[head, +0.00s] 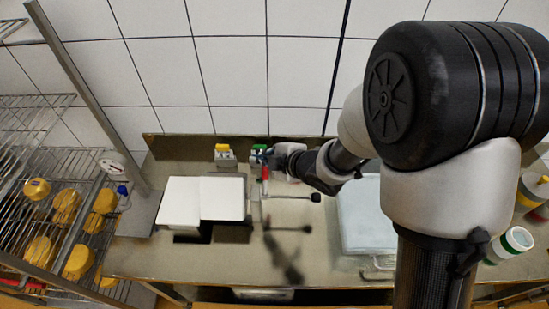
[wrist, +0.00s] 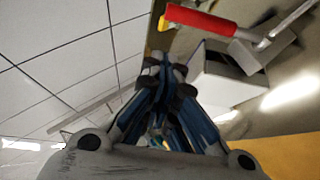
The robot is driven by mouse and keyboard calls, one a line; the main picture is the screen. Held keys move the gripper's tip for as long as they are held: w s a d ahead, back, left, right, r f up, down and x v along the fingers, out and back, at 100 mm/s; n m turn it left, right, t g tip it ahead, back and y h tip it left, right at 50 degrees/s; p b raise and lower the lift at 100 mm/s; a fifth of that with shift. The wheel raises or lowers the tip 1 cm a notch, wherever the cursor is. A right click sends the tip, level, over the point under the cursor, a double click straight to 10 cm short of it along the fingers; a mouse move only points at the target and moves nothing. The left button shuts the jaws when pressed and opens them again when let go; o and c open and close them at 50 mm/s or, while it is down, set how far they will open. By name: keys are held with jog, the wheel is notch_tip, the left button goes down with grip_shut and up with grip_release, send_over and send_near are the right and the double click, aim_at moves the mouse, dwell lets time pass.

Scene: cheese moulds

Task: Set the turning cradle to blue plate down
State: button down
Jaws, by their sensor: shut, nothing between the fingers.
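My gripper (head: 268,156) reaches in from the right over the back of the bench. In the wrist view its blue-sided fingers (wrist: 160,100) are together with nothing held. A red grip (head: 265,173) on a metal lever is just in front of it; the red grip (wrist: 200,20) is apart from the fingers in the wrist view. A thin rod with a black knob (head: 315,197) stretches right from below the grip. I cannot clearly pick out the turning cradle or a blue plate; my gripper and arm cover part of this area.
Two white slabs (head: 222,198) lie left of the lever. A yellow-topped block (head: 222,150) and a green-topped block (head: 258,149) stand at the back. A pale tray (head: 365,215) is to the right. A wire rack (head: 60,205) with yellow cheeses is at left.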

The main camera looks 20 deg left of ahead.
aim_at(265, 166)
jog(key=w+f, duration=0.1)
jog(key=w+a+f, duration=0.1)
jog(key=shift+w+f, duration=0.35)
jog(key=shift+f, duration=0.05)
jog(key=shift+w+f, duration=0.4)
jog(key=shift+w, duration=0.05)
jog(key=shift+w+p, duration=0.2)
jog(key=shift+p, duration=0.5)
jog(key=shift+w+a+f+g+p, duration=0.1)
jog(key=shift+w+g+p, duration=0.1)
jog(key=shift+g+p, duration=0.15)
jog(key=shift+w+f+p, duration=0.1)
jog(key=shift+w+p, duration=0.05)
jog(key=shift+p, duration=0.35)
